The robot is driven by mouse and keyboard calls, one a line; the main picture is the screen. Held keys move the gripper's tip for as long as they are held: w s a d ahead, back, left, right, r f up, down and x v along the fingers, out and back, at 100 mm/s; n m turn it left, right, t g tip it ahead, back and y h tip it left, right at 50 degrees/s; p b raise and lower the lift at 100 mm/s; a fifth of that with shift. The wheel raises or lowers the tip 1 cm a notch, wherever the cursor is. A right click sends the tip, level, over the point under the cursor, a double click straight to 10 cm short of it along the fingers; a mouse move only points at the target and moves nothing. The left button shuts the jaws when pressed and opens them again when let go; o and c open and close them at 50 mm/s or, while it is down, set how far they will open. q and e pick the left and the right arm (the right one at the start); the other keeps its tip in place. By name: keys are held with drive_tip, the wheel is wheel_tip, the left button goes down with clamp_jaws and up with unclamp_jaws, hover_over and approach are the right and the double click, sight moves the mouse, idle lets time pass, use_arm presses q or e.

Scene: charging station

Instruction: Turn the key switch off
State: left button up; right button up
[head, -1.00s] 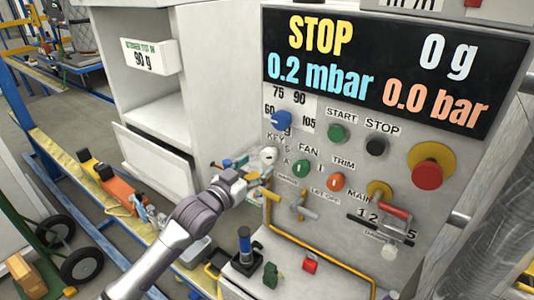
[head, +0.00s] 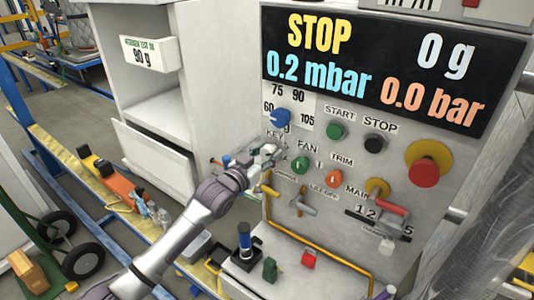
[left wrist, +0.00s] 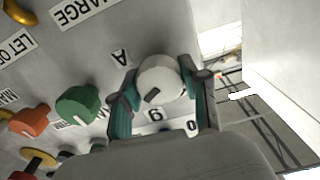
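The key switch is a white round knob with a dark slot (left wrist: 160,80) on the grey panel. It shows well in the left wrist view. In the head view my left gripper (head: 268,152) covers it, near the KEY label. In the left wrist view the two teal fingers of my left gripper (left wrist: 161,92) stand on either side of the knob, open and very close to its sides. I cannot tell whether a finger touches it. My right gripper is not in view.
The green fan knob (head: 300,165) sits just right of my left gripper, and the blue dial (head: 282,117) just above. The orange trim knob (head: 333,179), yellow valve handles (head: 270,191) and red emergency button (head: 425,173) also stand out from the panel. A white cabinet (head: 222,100) stands left.

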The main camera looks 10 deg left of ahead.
use_arm(q)
drive_tip(key=shift+c, duration=1.4)
drive_tip(key=shift+n, duration=0.3)
drive_tip(key=shift+r+n+p, duration=0.1)
drive_tip(key=shift+n+p, duration=0.25)
drive_tip(key=shift+n, duration=0.15)
drive_tip(key=n, duration=0.2)
drive_tip(key=shift+n+p, duration=0.3)
drive_tip(key=shift+p, duration=0.1)
drive_tip(key=n, duration=0.4)
drive_tip(key=shift+p, duration=0.35)
drive_tip(key=shift+n, duration=1.8)
